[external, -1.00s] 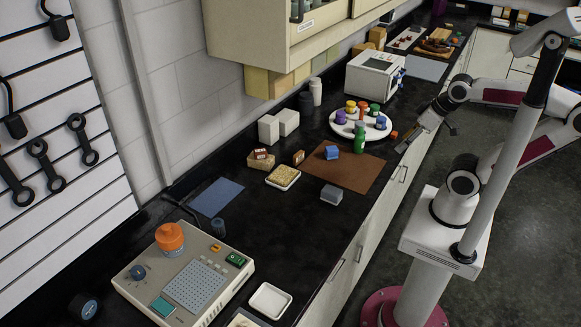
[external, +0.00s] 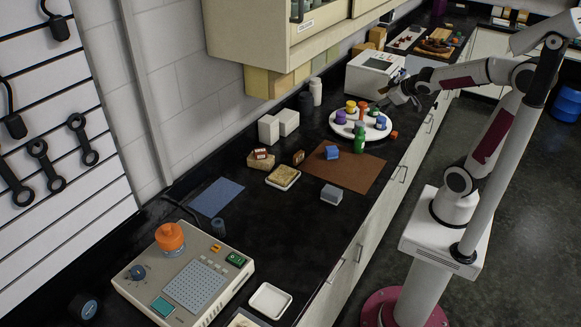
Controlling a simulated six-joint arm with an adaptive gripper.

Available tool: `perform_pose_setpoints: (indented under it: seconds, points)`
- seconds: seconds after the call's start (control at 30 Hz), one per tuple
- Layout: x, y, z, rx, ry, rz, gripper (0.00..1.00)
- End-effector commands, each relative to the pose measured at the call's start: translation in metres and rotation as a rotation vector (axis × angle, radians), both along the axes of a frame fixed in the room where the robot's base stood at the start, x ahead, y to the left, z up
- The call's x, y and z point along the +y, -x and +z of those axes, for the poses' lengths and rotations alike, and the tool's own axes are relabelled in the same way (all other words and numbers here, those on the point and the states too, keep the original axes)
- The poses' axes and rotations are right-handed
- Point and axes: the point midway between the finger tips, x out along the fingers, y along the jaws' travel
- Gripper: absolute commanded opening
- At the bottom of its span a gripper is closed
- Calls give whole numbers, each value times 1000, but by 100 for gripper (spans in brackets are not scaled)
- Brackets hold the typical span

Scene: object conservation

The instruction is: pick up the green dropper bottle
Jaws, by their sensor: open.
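A green bottle (external: 360,138) stands upright at the near edge of a round white tray (external: 341,133). Several small bottles stand on the tray, among them an orange one (external: 363,110), a yellow-capped one (external: 351,107), a purple one (external: 340,117) and a second green-topped one (external: 374,109) at the back right. My gripper (external: 384,97) is open and empty above the tray's back right side, close to the second green-topped bottle. It is apart from the green bottle at the front. The arm partly hides the counter behind.
White boxes (external: 270,130) are at the left, and a grey block (external: 331,194) is nearer.

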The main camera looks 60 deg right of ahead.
Motion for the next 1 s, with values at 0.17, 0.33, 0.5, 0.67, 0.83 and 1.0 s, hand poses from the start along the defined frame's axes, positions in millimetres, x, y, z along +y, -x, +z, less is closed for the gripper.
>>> perform_pose_setpoints:
  seconds: [0.17,0.33,0.5,0.67,0.83,1.0]
  points:
    - [-29,-27,-8,-25,54,56,51]
    - [-48,-49,-20,-47,82,133,51]
    - [-62,-64,-39,-61,81,220,51]
    - [-69,-72,-61,-74,56,310,51]
    - [-72,-72,-87,-88,1,409,51]
    - [-69,-64,-114,-106,-81,507,51]
